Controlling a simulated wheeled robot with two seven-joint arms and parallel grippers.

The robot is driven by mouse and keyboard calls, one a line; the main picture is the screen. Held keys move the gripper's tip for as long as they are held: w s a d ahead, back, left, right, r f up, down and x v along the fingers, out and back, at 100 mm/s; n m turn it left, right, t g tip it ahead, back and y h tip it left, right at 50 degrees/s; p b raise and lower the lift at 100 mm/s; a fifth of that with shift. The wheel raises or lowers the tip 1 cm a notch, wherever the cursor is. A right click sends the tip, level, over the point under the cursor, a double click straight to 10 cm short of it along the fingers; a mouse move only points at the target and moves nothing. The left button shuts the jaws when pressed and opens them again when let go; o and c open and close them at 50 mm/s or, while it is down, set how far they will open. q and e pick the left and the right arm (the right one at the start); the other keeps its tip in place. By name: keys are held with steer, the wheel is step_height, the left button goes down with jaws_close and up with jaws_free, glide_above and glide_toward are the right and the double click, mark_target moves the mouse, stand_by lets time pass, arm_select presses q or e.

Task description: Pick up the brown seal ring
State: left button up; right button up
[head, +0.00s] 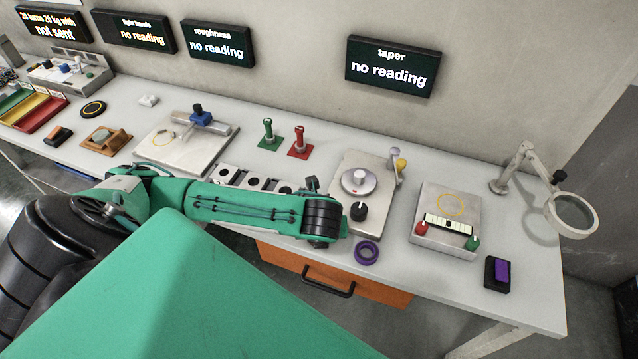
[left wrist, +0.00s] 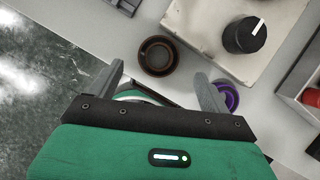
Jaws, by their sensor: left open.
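The brown seal ring (left wrist: 158,55) lies flat on the grey bench in the left wrist view, beside the corner of a pale plate with a black knob. My left gripper (left wrist: 160,74) is open, with its two grey fingers apart and nothing held between them. The ring shows just beyond the fingertips, roughly centred between them. In the head view my left arm reaches in from the left over the bench edge and hides the ring and the fingers. My right gripper is in neither view.
A purple ring (head: 366,252) lies near the bench's front edge; it also shows beside the right finger in the left wrist view (left wrist: 228,97). The taper device (head: 360,187) with its black knob stands close behind. A orange drawer (head: 330,279) hangs below the bench.

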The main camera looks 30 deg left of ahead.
arm_select(q)
steer(key=p+x, duration=0.1)
steer(key=x, duration=0.4)
steer(key=shift+a+r, duration=0.1)
steer(key=shift+a, duration=0.05)
steer(key=shift+c, duration=0.4)
steer(key=c, duration=1)
